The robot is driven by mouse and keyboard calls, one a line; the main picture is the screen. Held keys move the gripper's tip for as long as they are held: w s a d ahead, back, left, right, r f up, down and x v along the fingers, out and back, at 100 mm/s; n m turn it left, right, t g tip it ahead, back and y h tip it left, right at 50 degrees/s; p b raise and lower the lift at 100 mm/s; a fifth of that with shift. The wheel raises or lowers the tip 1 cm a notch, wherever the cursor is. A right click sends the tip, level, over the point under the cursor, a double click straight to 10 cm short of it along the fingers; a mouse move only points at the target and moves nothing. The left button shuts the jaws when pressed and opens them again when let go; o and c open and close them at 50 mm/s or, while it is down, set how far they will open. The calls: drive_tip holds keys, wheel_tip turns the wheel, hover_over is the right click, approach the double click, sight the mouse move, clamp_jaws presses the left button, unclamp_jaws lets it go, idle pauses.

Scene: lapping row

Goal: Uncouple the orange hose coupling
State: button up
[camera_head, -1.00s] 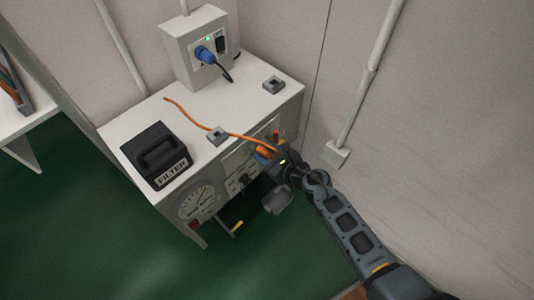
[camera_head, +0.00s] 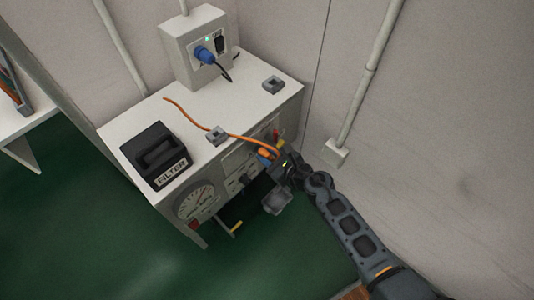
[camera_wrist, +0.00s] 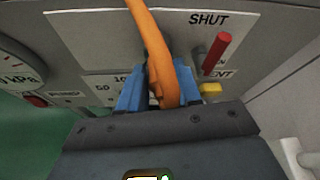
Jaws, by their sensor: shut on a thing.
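The orange hose (camera_head: 236,135) runs across the bench top and over its front edge to the coupling. The orange coupling (camera_wrist: 157,88) sits between the blue fingers of my gripper (camera_wrist: 158,85), which are shut on it. In the head view my gripper (camera_head: 272,156) is at the bench's front panel, near its right end. The fingers and hose hide where the coupling meets the panel, so I cannot tell whether it is still seated. A red lever (camera_wrist: 217,52) stands right of the hose, tilted, below the SHUT label.
A yellow piece (camera_wrist: 210,88) lies close beside the right finger. The bench top (camera_head: 240,100) carries a black FILTER case (camera_head: 158,155), small grey clips (camera_head: 217,135) and a grey box with a blue plug (camera_head: 205,55). A round gauge (camera_head: 196,202) is on the front. A wall stands right.

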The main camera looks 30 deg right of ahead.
drive_tip(key=shift+s+d, duration=0.15)
drive_tip(key=shift+s, duration=0.35)
drive_tip(key=shift+s+d, duration=0.15)
drive_tip(key=shift+s, duration=0.35)
drive_tip(key=shift+s+d, duration=0.3)
drive_tip(key=shift+s, duration=0.6)
drive_tip(key=shift+s+d, duration=0.3)
drive_tip(key=shift+s, duration=0.6)
drive_tip(key=shift+s, duration=0.1)
